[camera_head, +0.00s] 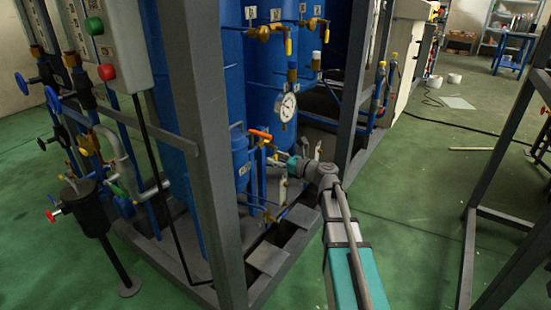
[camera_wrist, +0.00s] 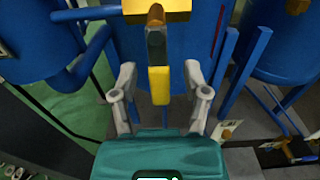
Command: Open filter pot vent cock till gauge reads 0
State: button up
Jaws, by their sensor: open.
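In the head view my gripper (camera_head: 291,162) is at the piping beside a small blue vessel (camera_head: 241,160), which looks like the filter pot. A valve with an orange handle (camera_head: 260,134) sits by the vessel's top, just left of my gripper. The round white gauge (camera_head: 286,107) is above; its reading is too small to tell. In the wrist view my gripper (camera_wrist: 160,82) is open. A yellow lever (camera_wrist: 159,88) hangs between its fingers, with a visible gap on both sides. The lever joins a yellow valve body (camera_wrist: 155,12). I cannot tell for certain whether this is the vent cock.
A grey frame post (camera_head: 203,140) stands left of the vessel, another (camera_head: 357,85) behind my arm. Blue pipes (camera_wrist: 248,70) lie right of the fingers in the wrist view. Other brass valves (camera_head: 265,32) are higher up.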

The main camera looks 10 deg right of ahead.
jog(key=shift+w+a, duration=0.15)
jog(key=shift+a, duration=0.05)
grip_shut()
dwell(0.3)
